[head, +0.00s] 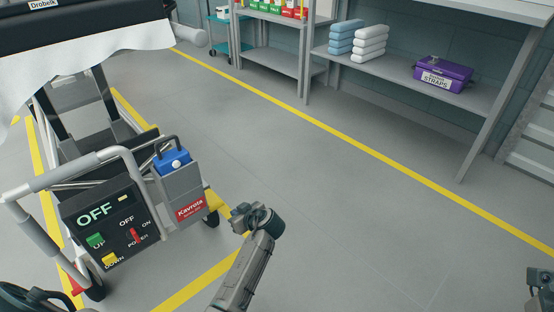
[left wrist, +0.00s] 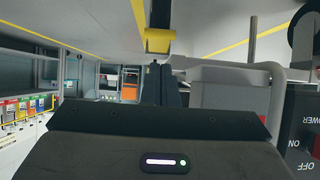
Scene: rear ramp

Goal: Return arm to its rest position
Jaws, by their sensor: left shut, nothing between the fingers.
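My left arm rises from the bottom middle of the head view. Its gripper (head: 244,215) is at the grey and dark end of that arm, over bare floor just right of the cart. It is shut and empty, and its fingertips are hard to make out. In the left wrist view a dark housing with a small lit bar fills the lower part, and the cart's panel (left wrist: 305,140) shows upside down at the right edge. A piece of my right arm shows in the bottom right corner of the head view; its gripper does not show.
The cart's control panel (head: 107,225) reads OFF, with a red power switch (head: 135,236). A grey box with a blue top (head: 174,161) sits beside it. A shelf (head: 400,84) holds rolled towels (head: 345,36) and a purple straps box (head: 442,74). The floor at centre right is clear.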

